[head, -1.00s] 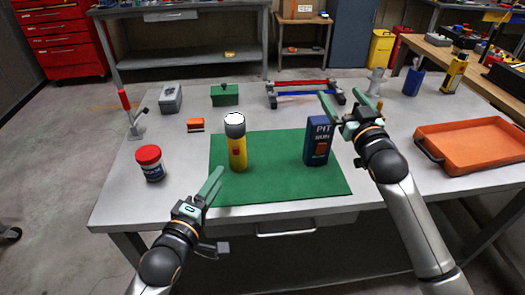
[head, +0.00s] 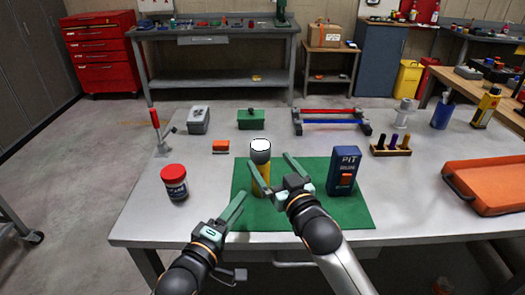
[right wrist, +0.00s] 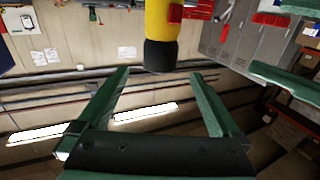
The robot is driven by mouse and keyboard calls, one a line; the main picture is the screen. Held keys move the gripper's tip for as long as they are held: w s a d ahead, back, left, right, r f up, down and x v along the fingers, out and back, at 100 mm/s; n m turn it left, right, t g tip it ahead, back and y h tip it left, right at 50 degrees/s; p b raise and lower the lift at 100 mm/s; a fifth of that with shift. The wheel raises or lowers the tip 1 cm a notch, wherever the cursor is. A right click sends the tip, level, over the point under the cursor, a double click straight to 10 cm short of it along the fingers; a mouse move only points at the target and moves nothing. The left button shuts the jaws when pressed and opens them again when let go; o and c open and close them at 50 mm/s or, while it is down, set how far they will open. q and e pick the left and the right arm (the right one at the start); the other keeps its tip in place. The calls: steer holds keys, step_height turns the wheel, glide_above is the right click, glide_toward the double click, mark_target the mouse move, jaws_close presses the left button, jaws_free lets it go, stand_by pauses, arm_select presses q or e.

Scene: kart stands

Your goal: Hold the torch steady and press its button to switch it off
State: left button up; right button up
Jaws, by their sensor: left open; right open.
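The yellow torch (head: 265,170) stands upright on the green mat (head: 345,212), its dark head up and its lens bright white. In the right wrist view the torch (right wrist: 161,22) appears upside down just beyond the fingertips, with its red button (right wrist: 175,13) on its side. My right gripper (head: 270,164) is open and empty; one finger covers part of the torch and hides the button in the head view. It also shows in the right wrist view (right wrist: 158,75). My left gripper (head: 235,207) is open, low at the mat's left front, apart from the torch.
A blue box (head: 344,160) stands on the mat's right. An orange tray (head: 485,187) is at the far right. The table between jar and mat is clear.

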mark_target(264, 155)
steer(key=x, duration=0.7)
steer(key=shift+w, duration=0.15)
jaws_close()
arm_select(q)
jaws_close()
stand_by(0.9)
arm_select(e)
steer(key=shift+f, duration=0.1)
stand_by(1.4)
